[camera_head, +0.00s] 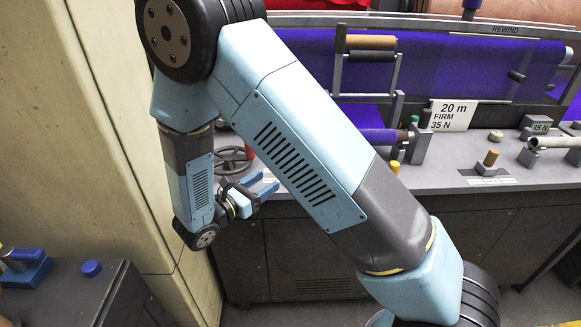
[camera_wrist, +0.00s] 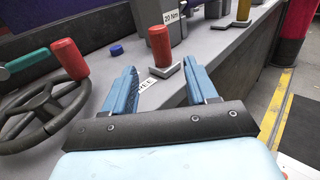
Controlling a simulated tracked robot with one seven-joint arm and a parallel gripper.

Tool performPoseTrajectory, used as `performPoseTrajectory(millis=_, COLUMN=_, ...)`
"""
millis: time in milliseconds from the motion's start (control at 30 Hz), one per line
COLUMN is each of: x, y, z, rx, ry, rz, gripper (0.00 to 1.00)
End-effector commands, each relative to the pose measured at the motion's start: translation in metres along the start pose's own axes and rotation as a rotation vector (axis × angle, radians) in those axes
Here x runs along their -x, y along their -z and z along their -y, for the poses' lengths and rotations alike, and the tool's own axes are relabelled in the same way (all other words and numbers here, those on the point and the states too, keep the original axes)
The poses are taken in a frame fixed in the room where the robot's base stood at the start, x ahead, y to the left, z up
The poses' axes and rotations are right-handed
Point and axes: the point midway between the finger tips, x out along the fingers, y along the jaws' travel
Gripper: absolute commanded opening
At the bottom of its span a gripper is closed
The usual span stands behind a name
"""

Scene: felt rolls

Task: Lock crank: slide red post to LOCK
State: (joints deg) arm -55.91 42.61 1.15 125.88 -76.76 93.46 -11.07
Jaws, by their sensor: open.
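The red post (camera_wrist: 159,46) stands upright on a small grey base in the wrist view, just beyond my open fingertips and between them in the picture. A white label (camera_wrist: 147,86), partly hidden by the left finger, lies at its foot. My gripper (camera_wrist: 161,67) is open and empty; it also shows at the counter's front edge in the head view (camera_head: 268,183). The crank is a dark handwheel (camera_wrist: 42,110) with a red handle (camera_wrist: 69,59), left of my gripper. The wheel also shows in the head view (camera_head: 232,158). My arm probably hides the post there.
A yellow post (camera_wrist: 243,10) stands farther right. The grey counter (camera_wrist: 222,47) has bare room around the post. A cream cabinet (camera_head: 125,130) stands left of my arm.

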Motion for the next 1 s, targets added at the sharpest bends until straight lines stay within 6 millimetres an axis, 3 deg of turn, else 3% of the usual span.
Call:
performPoseTrajectory(millis=500, x=-0.087, y=0.000, z=0.001, rx=-0.001, ry=0.003, rz=0.000, gripper=0.57)
performPoseTrajectory(millis=700, x=-0.103, y=0.000, z=0.000, rx=-0.001, ry=0.002, rz=-0.001, gripper=0.57)
performPoseTrajectory(millis=1000, x=-0.107, y=0.000, z=0.000, rx=-0.001, ry=0.000, rz=-0.001, gripper=0.57)
